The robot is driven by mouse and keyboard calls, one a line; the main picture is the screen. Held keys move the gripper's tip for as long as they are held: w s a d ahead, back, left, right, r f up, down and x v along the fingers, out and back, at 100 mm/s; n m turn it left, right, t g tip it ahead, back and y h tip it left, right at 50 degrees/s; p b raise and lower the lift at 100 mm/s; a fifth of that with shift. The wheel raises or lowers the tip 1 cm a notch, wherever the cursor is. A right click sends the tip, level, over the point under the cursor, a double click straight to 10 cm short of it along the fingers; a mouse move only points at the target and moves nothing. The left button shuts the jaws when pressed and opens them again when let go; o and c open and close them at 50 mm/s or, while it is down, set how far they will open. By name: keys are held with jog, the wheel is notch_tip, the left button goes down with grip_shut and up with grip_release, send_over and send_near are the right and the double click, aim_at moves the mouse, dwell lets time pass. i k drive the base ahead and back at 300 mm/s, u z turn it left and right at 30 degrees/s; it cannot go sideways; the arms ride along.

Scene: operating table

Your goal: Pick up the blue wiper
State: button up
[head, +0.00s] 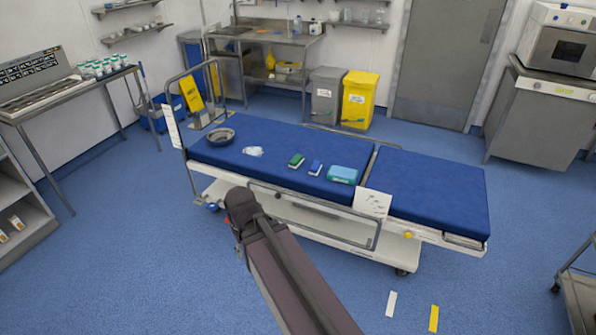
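A small blue block with a pale edge (316,167), which looks like the blue wiper, lies on the blue mattress of the operating table (430,190). A similar green block (296,160) lies just left of it, apart from it. A light-blue pack (342,174) lies close on its right. My arm rises from the bottom of the head view and ends in a dark joint in front of the table's near left side. My gripper's fingers do not show. Nothing covers the blue wiper.
A grey bowl (221,136) and a crumpled white cloth (253,151) lie farther left on the mattress. A metal side rail (310,205) and a white card (373,203) are on the table's near side. The mattress's right part is bare. Grey and yellow bins (359,99) stand behind.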

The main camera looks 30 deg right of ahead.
aim_at(315, 169)
jog(key=z, duration=0.95)
jog(key=k, duration=0.1)
jog(key=u, duration=2.05)
jog(key=i, duration=1.5)
jog(key=z, duration=1.3)
